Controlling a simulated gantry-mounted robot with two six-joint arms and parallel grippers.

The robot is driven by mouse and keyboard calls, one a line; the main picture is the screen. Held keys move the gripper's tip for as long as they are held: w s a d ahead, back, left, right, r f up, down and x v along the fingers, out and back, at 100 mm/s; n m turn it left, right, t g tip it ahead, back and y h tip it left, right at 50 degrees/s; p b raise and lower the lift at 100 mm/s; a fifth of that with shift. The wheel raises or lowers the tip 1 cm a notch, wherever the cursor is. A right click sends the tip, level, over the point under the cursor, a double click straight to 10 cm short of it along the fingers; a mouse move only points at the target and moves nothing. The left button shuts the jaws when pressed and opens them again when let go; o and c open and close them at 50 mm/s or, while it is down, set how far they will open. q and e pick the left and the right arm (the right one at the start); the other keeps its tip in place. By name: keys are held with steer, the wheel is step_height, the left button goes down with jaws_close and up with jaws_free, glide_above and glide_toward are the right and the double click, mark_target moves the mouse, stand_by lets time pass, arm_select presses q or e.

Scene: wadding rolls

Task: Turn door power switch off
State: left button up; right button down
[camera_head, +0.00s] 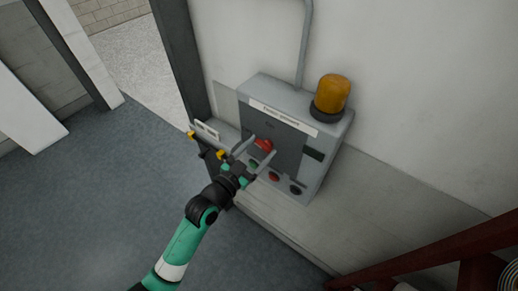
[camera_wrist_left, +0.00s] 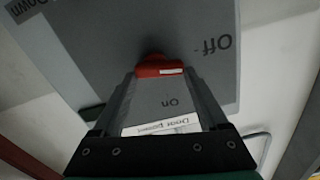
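The red switch knob (camera_head: 264,144) is on the front of a grey wall box (camera_head: 322,168). In the left wrist view the knob (camera_wrist_left: 152,70) has a short white mark on its right part. The upside-down word "On" (camera_wrist_left: 170,102) is just below it and "Off" (camera_wrist_left: 210,45) is to its upper right. My left gripper (camera_head: 262,147) is at the box front with its two fingers apart, one on each side of the knob. Whether the fingertips touch the knob is unclear. My right gripper is not in view.
An amber beacon (camera_head: 332,95) stands on the box, and a grey conduit (camera_head: 304,45) runs up the wall. Lower buttons, one red (camera_head: 273,177), sit below the knob. Dark red bars (camera_head: 430,258) are at lower right. The floor at left is clear.

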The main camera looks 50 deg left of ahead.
arm_select(q)
steer(key=c, duration=0.7)
steer(key=shift+o, duration=0.2)
steer(key=shift+n, duration=0.6)
steer(key=shift+a+n+p, duration=0.1)
steer(key=shift+n+p, duration=0.25)
steer(key=shift+n, duration=0.45)
steer(key=o, duration=1.3)
steer(key=shift+c, duration=0.2)
steer(key=s+d+b, duration=0.1)
steer(key=s+d, duration=0.1)
steer(key=s, duration=0.9)
steer(key=shift+s, duration=0.25)
